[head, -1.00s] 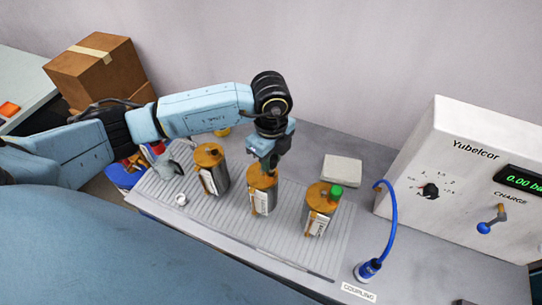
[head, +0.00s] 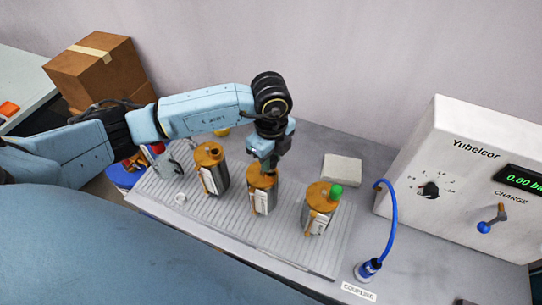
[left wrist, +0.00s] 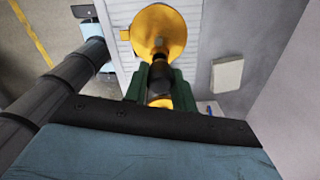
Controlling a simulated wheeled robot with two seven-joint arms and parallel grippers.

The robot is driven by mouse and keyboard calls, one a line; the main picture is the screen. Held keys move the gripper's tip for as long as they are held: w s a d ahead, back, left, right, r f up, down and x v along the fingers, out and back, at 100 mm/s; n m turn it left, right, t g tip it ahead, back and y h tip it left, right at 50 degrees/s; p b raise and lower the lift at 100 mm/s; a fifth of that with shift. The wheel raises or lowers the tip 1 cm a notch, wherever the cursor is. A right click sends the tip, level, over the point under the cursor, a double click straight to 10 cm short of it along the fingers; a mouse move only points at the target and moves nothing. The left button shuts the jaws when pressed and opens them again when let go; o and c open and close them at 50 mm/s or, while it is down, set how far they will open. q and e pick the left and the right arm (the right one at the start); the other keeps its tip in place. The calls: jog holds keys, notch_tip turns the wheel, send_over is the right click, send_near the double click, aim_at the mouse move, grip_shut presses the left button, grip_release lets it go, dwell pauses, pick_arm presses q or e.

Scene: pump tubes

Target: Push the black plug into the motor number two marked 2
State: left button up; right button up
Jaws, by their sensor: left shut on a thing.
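My left gripper (head: 269,168) comes down from above onto the orange top of the middle metal motor (head: 262,192). Its green fingers are shut on the black plug (left wrist: 161,73) in the left wrist view. An orange motor top (left wrist: 158,30) shows just beyond the plug there, with more orange between the fingers. The plug is mostly hidden in the head view, and I cannot tell how deep it sits. The left motor (head: 211,172) has a dark opening on top. I cannot read the numbers on the labels.
The motors stand on a ribbed grey tray (head: 285,245). A pale block (head: 342,169) lies behind them. A blue hose (head: 393,215) and the white control box (head: 455,190) stand at right. The tray's front strip is clear.

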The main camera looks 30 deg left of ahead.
pick_arm(q)
jog(key=shift+f+b, duration=1.05)
jog(key=shift+f, duration=0.5)
jog(key=o, duration=1.1)
notch_tip(320, 180, up, 13)
jog(key=shift+r+b, duration=0.2)
jog(key=shift+b, duration=0.3)
